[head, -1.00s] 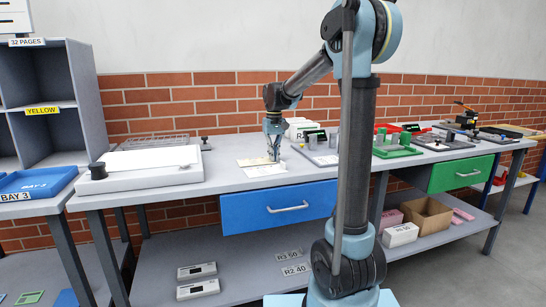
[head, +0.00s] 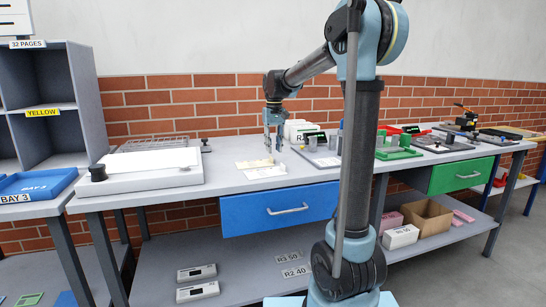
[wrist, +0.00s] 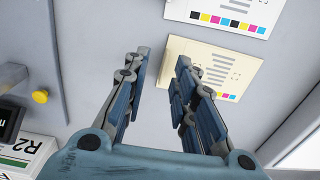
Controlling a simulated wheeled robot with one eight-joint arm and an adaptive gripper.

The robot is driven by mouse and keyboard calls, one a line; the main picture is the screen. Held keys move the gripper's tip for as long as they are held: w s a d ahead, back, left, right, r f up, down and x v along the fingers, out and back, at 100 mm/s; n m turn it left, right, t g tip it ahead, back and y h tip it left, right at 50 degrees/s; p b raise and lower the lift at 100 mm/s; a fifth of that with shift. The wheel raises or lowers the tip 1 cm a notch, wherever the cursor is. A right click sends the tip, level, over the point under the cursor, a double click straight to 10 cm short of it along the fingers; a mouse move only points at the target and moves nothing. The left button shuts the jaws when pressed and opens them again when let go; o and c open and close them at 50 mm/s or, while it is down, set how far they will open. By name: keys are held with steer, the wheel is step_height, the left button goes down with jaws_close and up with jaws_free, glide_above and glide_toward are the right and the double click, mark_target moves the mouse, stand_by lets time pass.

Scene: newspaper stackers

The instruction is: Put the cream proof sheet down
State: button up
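The cream proof sheet (head: 252,163) lies flat on the grey bench top, above the blue drawer. In the wrist view the cream sheet (wrist: 217,67) shows printed lines and a strip of colour patches, partly behind the right finger. A whiter printed sheet (head: 264,172) lies beside it, closer to the bench's front edge; it also shows at the top of the wrist view (wrist: 222,10). My gripper (head: 274,150) hangs above the bench by the cream sheet. Its fingers (wrist: 161,57) are apart, with nothing between them.
White boxes marked R2 (head: 297,129) stand behind my gripper. A grey tray with blocks (head: 320,158) is to the right. The blue drawer (head: 278,205) is under the bench.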

step_height(320, 180, up, 7)
stand_by(0.3)
steer(key=s+d+f+m, duration=0.1)
steer(key=s+d+f, duration=0.4)
steer(key=s+f, duration=0.3)
steer(key=s+d+f+m+t, duration=0.1)
steer(key=s+d+f, duration=0.4)
steer(key=s+f, duration=0.4)
steer(key=s+d+f+m+t, duration=0.1)
steer(key=s+d+f, duration=0.4)
steer(key=s, duration=1.2)
step_height(320, 180, down, 4)
steer(key=shift+s+d, duration=0.15)
steer(key=shift+s, duration=0.1)
steer(key=shift+o, duration=0.2)
steer(key=shift+s+f, duration=0.25)
steer(key=shift+f, duration=0.15)
